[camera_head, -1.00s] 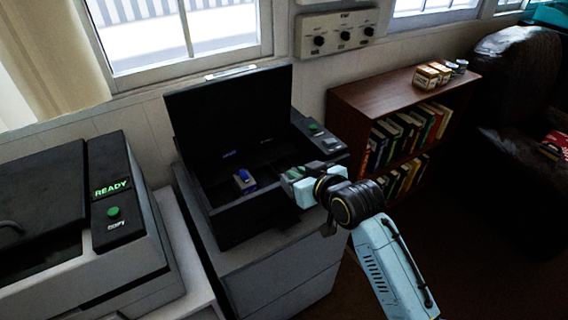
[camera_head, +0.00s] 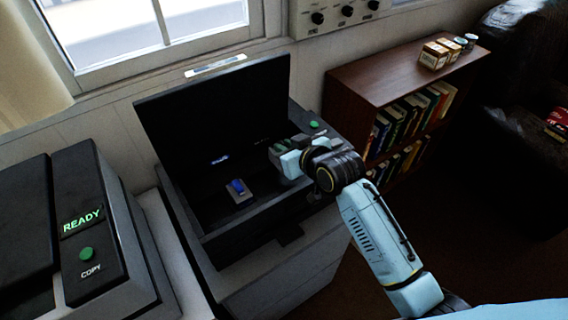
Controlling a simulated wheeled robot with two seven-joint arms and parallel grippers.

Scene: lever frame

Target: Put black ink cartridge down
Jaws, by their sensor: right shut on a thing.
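My right gripper (camera_head: 276,157) reaches from the right over the open black printer (camera_head: 222,228), near the right rear of its inner bay. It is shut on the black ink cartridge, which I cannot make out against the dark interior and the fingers. A cartridge with a blue top (camera_head: 237,187) sits in the bay, to the left of and nearer than my gripper. My left gripper is not in view.
The printer's raised lid (camera_head: 215,110) stands behind the bay. A copier (camera_head: 90,235) reading READY is at the left. The printer stands on a grey cabinet (camera_head: 285,275). A wooden bookcase (camera_head: 385,72) with small boxes (camera_head: 433,55) on top stands to the right.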

